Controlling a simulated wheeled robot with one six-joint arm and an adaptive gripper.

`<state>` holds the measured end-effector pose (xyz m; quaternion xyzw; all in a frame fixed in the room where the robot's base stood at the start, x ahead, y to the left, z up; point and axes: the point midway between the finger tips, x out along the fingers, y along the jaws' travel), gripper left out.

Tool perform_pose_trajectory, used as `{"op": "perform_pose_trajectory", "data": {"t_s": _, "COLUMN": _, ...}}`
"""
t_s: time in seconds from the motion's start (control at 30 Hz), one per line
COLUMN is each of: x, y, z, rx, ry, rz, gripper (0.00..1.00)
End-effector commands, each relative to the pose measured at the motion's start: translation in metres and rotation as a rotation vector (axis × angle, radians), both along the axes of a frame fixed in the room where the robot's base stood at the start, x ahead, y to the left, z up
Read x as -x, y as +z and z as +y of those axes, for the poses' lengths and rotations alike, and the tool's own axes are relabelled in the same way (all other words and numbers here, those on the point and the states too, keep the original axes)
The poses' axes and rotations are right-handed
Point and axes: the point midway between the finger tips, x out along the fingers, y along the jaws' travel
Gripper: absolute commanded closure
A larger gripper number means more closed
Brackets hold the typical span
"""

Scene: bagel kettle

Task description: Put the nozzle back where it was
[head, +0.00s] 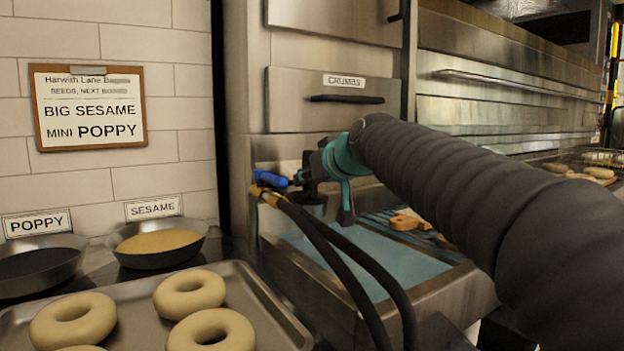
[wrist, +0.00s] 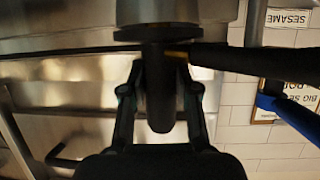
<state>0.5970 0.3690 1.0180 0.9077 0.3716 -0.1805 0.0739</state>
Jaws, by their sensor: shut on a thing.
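My gripper (wrist: 161,85) is shut on the nozzle (wrist: 160,105), and its two fingers press the dark barrel from both sides in the wrist view. The nozzle has a wide dark collar and a grey end at the top of that view, with a blue lever (wrist: 285,110) off to the right. In the head view the nozzle shows as a blue part (head: 272,180) with a brass fitting (head: 266,195), held above the left edge of the water basin (head: 375,272). A black hose (head: 345,265) runs down from the fitting. I cannot make out a holder.
A steel front with a drawer labelled CRUMBS (head: 330,98) stands behind my gripper. A tray (head: 255,290) of bagels lies at lower left, below the poppy pan (head: 40,265) and sesame pan (head: 160,243).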

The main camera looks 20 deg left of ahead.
Motion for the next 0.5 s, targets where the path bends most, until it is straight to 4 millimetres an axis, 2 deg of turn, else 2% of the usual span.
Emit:
{"op": "perform_pose_trajectory", "data": {"t_s": 0.2, "x": 0.0002, "y": -0.0032, "z": 0.0, "rx": -0.001, "ry": 0.0, "rz": -0.001, "gripper": 1.0}}
{"op": "perform_pose_trajectory", "data": {"t_s": 0.23, "x": 0.0, "y": -0.003, "z": 0.0, "rx": 0.0, "ry": 0.0, "rz": 0.0, "gripper": 0.65}}
{"op": "perform_pose_trajectory", "data": {"t_s": 0.3, "x": 0.0, "y": -0.0025, "z": -0.0001, "rx": 0.0, "ry": 0.0, "rz": 0.0, "gripper": 0.47}}
{"op": "perform_pose_trajectory", "data": {"t_s": 0.33, "x": -0.0001, "y": -0.0025, "z": -0.0002, "rx": 0.0, "ry": 0.0, "rz": 0.0, "gripper": 0.45}}
{"op": "perform_pose_trajectory", "data": {"t_s": 0.5, "x": -0.0002, "y": -0.0024, "z": -0.0004, "rx": 0.0, "ry": 0.0, "rz": 0.0, "gripper": 0.45}}
